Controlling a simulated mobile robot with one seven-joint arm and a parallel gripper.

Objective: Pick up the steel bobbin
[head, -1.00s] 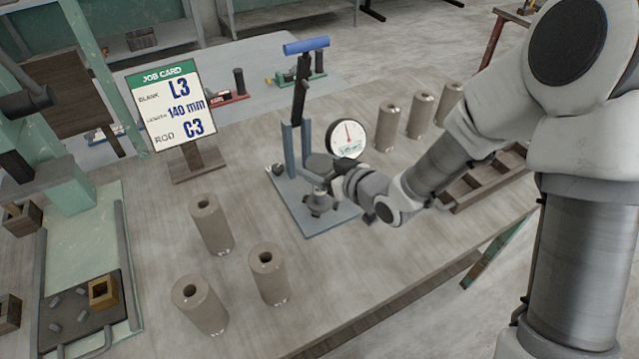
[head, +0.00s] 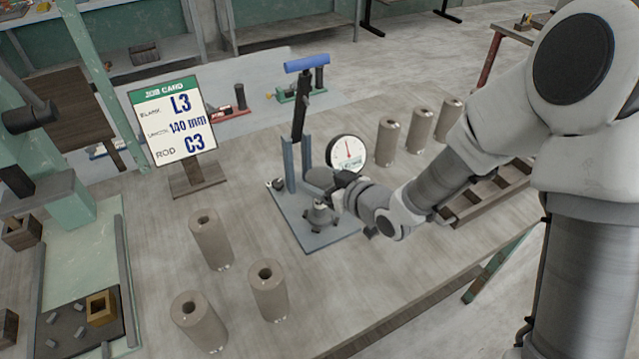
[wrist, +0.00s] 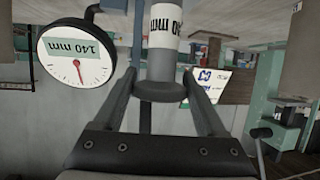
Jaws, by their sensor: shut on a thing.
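The steel bobbin (head: 320,217) is a grey piece with a wide flange, low in front of the lever press's upright, over the blue-grey base plate (head: 312,240). My gripper (head: 328,200) reaches it from the right and is shut on it. In the wrist view the bobbin (wrist: 160,88) sits between my two fingers (wrist: 165,85), with a white band reading 140 mm, upside down. The head view does not show clearly whether the bobbin touches the plate.
A round dial gauge (head: 347,152) stands behind my gripper. The press's blue-handled lever (head: 306,63) rises beside it. Three tan cylinders (head: 210,238) stand front left, three more (head: 388,140) behind right. A job card (head: 172,120) reads L3, 140 mm, C3. A wooden rack (head: 485,200) lies right.

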